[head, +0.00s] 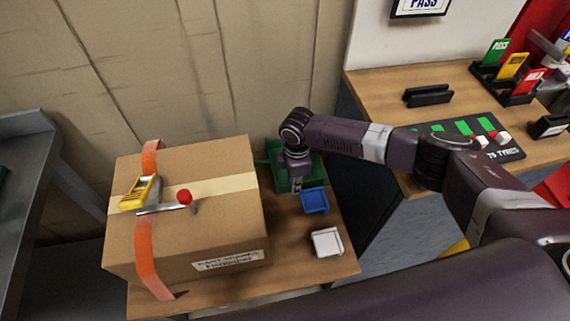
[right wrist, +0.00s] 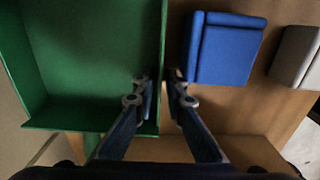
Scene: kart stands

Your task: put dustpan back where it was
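The green dustpan (head: 311,169) lies at the back of the small wooden table, beside the cardboard box and partly hidden behind my right gripper. In the right wrist view the dustpan (right wrist: 85,60) fills the upper left, with raised walls and a flat floor. My right gripper (head: 296,187) points down at the dustpan's near right side. In the right wrist view its fingers (right wrist: 163,90) stand close together, one on each side of the dustpan's thin side wall, and look shut on it. My left gripper is not in view.
A large cardboard box (head: 225,215) bears a yellow tool (head: 141,193) and orange straps. A wooden counter (head: 375,82) stands at the right.

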